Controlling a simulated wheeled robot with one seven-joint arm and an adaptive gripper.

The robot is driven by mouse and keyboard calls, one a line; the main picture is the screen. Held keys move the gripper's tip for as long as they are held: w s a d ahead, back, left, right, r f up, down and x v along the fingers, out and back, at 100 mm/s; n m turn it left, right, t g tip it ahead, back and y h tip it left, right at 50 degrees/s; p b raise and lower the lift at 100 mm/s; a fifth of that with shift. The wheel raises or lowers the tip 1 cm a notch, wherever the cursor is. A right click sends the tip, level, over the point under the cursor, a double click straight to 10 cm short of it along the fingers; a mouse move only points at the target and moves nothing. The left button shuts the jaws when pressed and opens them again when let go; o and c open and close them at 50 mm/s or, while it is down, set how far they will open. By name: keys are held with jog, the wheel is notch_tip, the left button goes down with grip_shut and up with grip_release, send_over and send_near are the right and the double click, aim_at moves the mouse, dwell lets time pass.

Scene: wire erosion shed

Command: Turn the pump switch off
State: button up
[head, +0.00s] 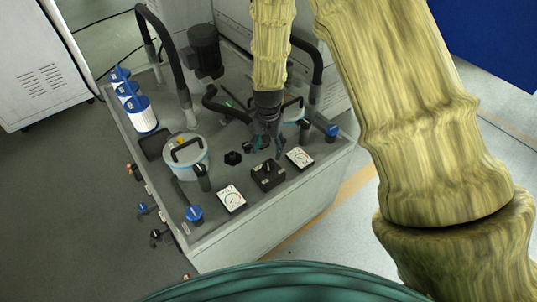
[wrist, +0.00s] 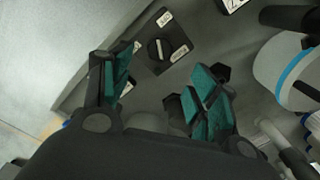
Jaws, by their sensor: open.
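The pump switch (head: 267,175) is a black box with a round rotary knob on the grey top of the machine, between two white dial gauges. The mark points towards the upper label. My gripper (head: 264,143) is open and empty, above the machine top and just behind the switch in the head view. In the wrist view the switch lies beyond my spread fingertips (wrist: 162,76), apart from them.
The gauges (head: 231,198) (head: 299,158) flank the switch. A white canister (head: 186,160) with a black handle stands to the left, and another is partly hidden behind my gripper. Blue-handled valves (head: 194,213) (head: 331,130), black hoses (head: 165,45) and a dark motor (head: 205,52) also stand on top.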

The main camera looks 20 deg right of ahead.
jog(key=shift+r, duration=1.25)
jog(key=s+d+f+n, duration=0.2)
jog(key=s+d+f, duration=0.1)
jog(key=s+f, duration=0.75)
jog(key=s+f+n, duration=0.2)
jog(key=s+f, duration=0.3)
jog(key=s, duration=0.8)
jog(key=s+f+n, duration=0.3)
jog(key=s+f, duration=0.3)
jog(key=s, duration=0.6)
jog(key=shift+s+d+f, duration=0.15)
jog(key=shift+s+d, duration=0.2)
